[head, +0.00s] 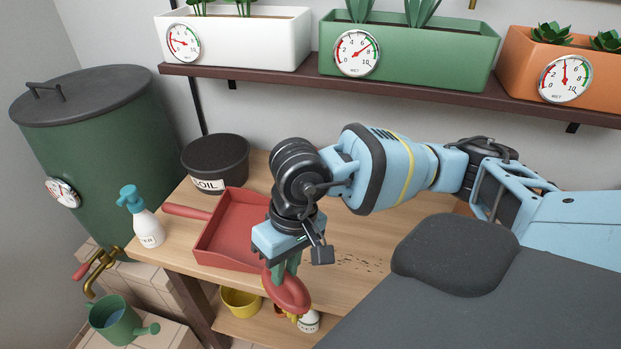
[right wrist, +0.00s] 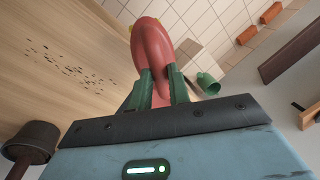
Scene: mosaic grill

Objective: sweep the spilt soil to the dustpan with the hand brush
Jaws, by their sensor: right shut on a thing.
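My right gripper (head: 283,268) is shut on the red hand brush (head: 288,293), which hangs below it at the front edge of the wooden table. In the right wrist view the brush (right wrist: 152,50) sits between the green fingers (right wrist: 160,88). Its bristles are mostly hidden. The red dustpan (head: 228,229) lies on the table to the left of my right gripper, its handle toward the left. My arm covers part of its right side. Spilt soil (head: 360,263) lies in dark crumbs to the right of the gripper; it also shows in the right wrist view (right wrist: 75,68). My left gripper is not in view.
A black soil pot (head: 216,157) stands behind the dustpan and a spray bottle (head: 145,222) at the table's left. A green barrel (head: 95,145) stands further left. A shelf (head: 280,83) with planters runs above the table. A green watering can (head: 113,318) is low at the left.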

